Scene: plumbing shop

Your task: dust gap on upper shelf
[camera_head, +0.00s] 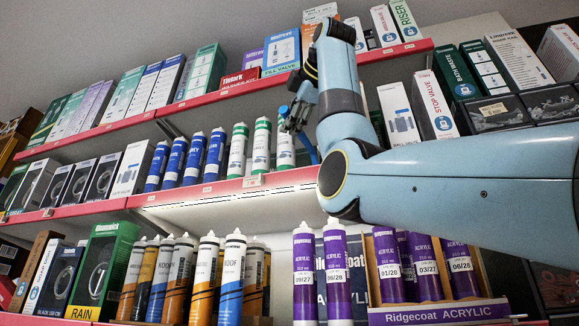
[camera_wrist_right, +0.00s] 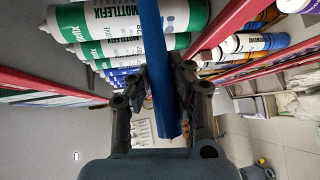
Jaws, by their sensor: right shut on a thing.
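My right gripper (camera_head: 297,117) is raised in front of the shelves, beside the white-and-green cartridges. In the right wrist view the gripper (camera_wrist_right: 160,80) has its two dark fingers closed on a blue rod-like handle (camera_wrist_right: 155,60). In the head view a short piece of the blue handle (camera_head: 313,151) shows below the fingers. The head of a duster is not visible. The upper shelf (camera_head: 215,94) with a red edge carries boxes; my arm covers part of it. I cannot tell where a gap lies. My left gripper is out of view.
White-and-green cartridges (camera_head: 261,146) stand close to the gripper's left, with blue ones (camera_head: 195,158) beyond. The middle shelf edge (camera_head: 230,187) runs under them. Purple acrylic cartridges (camera_head: 337,270) stand on the lower shelf, below my arm. Boxes (camera_head: 430,105) stand close to the arm's right.

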